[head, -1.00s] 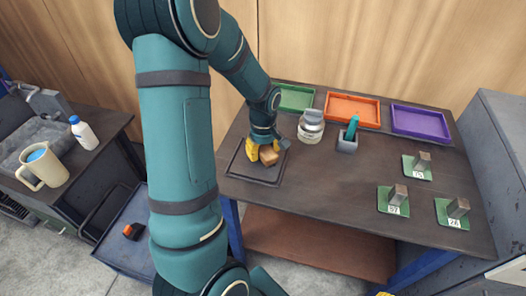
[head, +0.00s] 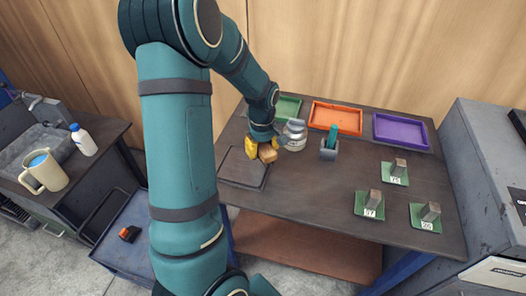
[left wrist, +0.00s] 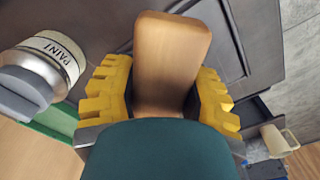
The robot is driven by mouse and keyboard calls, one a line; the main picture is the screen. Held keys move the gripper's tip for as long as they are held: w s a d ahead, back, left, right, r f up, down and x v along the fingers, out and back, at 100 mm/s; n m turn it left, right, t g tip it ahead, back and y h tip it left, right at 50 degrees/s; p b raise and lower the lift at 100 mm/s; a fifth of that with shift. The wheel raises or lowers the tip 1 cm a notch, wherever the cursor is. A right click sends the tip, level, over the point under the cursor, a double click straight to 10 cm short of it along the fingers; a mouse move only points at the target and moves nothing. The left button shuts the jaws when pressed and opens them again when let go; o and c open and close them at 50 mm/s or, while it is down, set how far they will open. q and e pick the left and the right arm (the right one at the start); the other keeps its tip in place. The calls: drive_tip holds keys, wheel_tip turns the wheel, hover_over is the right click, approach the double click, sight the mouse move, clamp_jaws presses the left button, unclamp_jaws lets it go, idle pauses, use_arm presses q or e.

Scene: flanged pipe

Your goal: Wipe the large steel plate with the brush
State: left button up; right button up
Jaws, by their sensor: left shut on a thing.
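My left gripper (head: 259,151) is shut on a wooden brush (head: 268,152). In the left wrist view the brush's rounded wooden block (left wrist: 172,60) stands between the yellow fingers (left wrist: 160,103); its bristles are hidden. A dark, flat, rimmed plate (head: 243,170) lies at the left end of the table, apparently the large steel plate. The brush is at the plate's far right edge; I cannot tell whether it touches the plate. Part of the plate's rim also shows in the left wrist view (left wrist: 241,55). My right gripper is out of view.
A paint can (head: 295,136) stands close right of the brush, and a grey holder (head: 328,151) with a teal item beyond it. Green, orange (head: 336,118) and purple trays line the back. Several metal blocks on green cards sit at right. The table's front middle is clear.

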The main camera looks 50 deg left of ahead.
sight(262, 144)
use_arm(q)
wheel_tip(262, 144, up, 2)
drive_tip(key=shift+p, duration=0.55)
drive_tip(key=shift+r+p, duration=0.4)
drive_tip(key=shift+r, duration=0.15)
drive_tip(key=shift+f, duration=0.1)
